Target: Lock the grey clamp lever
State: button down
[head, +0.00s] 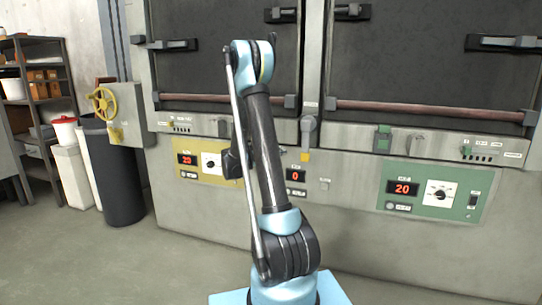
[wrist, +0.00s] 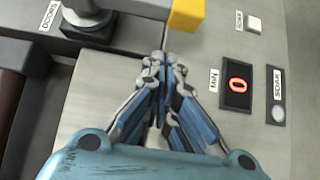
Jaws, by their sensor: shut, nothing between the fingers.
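The grey clamp lever (head: 308,132) is on the oven front between the two doors. It hangs down from its pivot, with a yellow end (head: 305,156). In the wrist view the grey lever arm (wrist: 140,8) runs along the top edge to the yellow end (wrist: 187,14). My gripper (wrist: 164,62) is shut and empty, its fingertips just below the lever in that picture, near the yellow end. I cannot tell whether they touch it. In the head view my arm hides the fingertips.
A display reading 0 (wrist: 238,84) and a SOAK button (wrist: 278,113) lie right of my fingers. A green block (head: 382,139) and green panel (head: 432,192) are to the right. A yellow handwheel (head: 103,103) is at left. Floor is clear at the left front.

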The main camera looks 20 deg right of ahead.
jog(key=s+d, duration=0.1)
jog(key=d, duration=0.5)
jog(key=shift+s, duration=0.35)
